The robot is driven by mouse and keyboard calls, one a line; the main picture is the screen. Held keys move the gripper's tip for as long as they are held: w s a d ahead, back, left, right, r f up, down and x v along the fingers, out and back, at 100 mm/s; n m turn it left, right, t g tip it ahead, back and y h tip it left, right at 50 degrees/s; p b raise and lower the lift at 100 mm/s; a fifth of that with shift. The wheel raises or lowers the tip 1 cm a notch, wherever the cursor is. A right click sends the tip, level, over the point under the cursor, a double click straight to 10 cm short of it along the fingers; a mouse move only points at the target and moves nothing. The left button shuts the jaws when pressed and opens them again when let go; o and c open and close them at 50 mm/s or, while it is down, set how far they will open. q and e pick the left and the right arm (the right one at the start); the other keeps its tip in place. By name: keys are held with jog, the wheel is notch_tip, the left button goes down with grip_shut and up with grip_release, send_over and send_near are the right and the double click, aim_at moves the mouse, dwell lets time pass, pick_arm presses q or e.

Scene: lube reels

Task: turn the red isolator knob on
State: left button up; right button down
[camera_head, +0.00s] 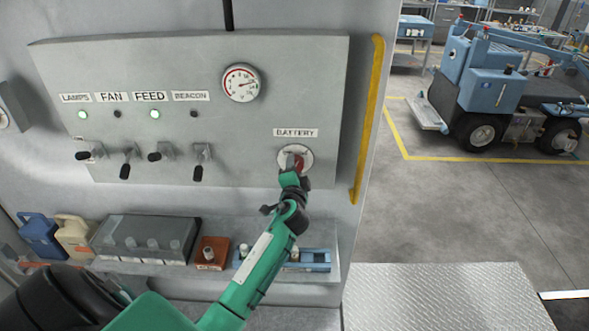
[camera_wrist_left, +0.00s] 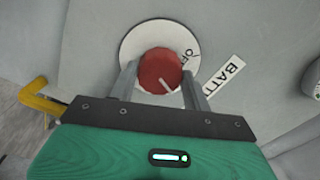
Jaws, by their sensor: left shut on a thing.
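The red isolator knob (camera_head: 298,162) is at the lower right of the grey panel, under the BATTERY label (camera_head: 296,132). My left gripper (camera_head: 291,163) is at the knob and partly covers it. In the left wrist view, the red knob (camera_wrist_left: 160,71) sits on a round white plate (camera_wrist_left: 131,45) between the two fingers of my left gripper (camera_wrist_left: 159,88), which is shut on it. Part of a word starting with O shows on the plate; the rest is hidden by the knob and finger. My right gripper is not in view.
The grey panel (camera_head: 240,135) also has several toggle switches, a round gauge (camera_head: 241,83) and lit lamps. A yellow handrail (camera_head: 369,120) stands right of the panel. A shelf below holds a battery box (camera_head: 145,238) and jugs. Open floor lies to the right, before a blue vehicle.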

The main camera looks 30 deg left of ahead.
pick_arm(q)
jog(key=m+p, duration=0.1)
jog(key=m, duration=0.3)
dwell(0.7)
jog(key=o, duration=1)
